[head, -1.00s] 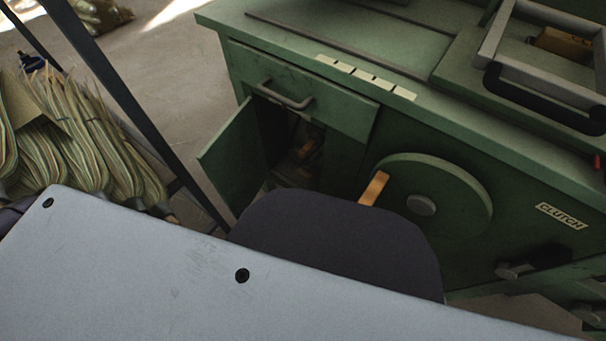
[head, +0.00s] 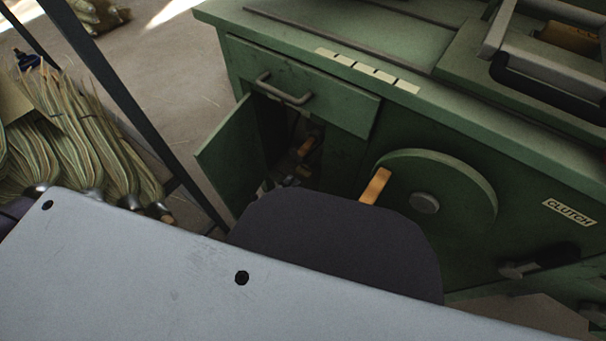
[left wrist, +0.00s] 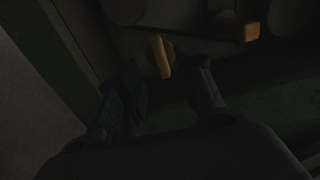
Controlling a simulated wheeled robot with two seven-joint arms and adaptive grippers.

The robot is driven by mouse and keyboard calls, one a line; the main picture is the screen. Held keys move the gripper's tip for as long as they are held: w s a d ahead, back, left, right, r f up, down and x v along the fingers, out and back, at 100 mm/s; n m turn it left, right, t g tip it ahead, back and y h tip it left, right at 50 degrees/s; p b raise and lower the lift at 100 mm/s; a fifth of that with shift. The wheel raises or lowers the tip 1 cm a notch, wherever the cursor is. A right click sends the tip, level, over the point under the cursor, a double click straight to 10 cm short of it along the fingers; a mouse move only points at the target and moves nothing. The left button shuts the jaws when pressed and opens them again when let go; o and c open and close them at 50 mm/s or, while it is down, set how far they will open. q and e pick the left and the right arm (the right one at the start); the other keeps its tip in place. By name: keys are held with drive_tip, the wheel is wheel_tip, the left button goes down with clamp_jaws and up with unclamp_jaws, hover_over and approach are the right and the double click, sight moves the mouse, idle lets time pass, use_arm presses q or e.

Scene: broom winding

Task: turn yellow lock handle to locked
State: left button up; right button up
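The yellow lock handle (left wrist: 159,56) shows in the dark left wrist view as a short yellow bar. My left gripper (left wrist: 166,74) is open there, with one finger on each side of the handle. Whether either finger touches it is too dark to tell. In the head view an orange-yellow piece (head: 308,149) shows inside the open cabinet, and the gripper is mostly hidden behind my own grey body and dark arm part. My right gripper is not in view.
The green machine (head: 350,60) has an open cabinet door (head: 232,155) on the left, a drawer handle (head: 284,91) above and a round wheel (head: 460,195) with a wooden grip. A second orange piece (left wrist: 245,31) shows in the wrist view. Broom bundles (head: 85,135) lie at left.

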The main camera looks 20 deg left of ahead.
sight(301, 175)
use_arm(q)
drive_tip(key=shift+b+x, duration=1)
drive_tip(key=shift+x, duration=2.75)
drive_tip(key=c, duration=0.7)
